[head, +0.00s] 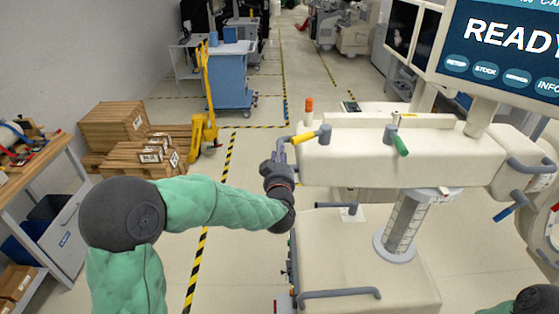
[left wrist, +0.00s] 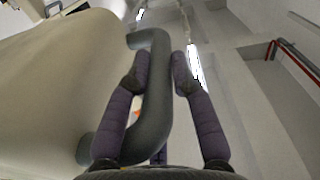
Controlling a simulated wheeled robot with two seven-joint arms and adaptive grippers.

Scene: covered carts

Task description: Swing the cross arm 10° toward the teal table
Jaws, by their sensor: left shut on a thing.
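The cream cross arm (head: 440,160) lies across the right half of the head view on a silver column (head: 407,225). It also fills the left of the left wrist view (left wrist: 60,80). My left gripper (head: 281,152) is at its left end, fingers pointing up. In the left wrist view a grey curved handle (left wrist: 155,95) on the cross arm passes between its two purple fingers, which are shut on it. In the head view the gripper largely hides this handle. I cannot make out a teal table. My right gripper is out of view.
A READY screen (head: 500,45) stands above right. Floor beside the striped line is clear.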

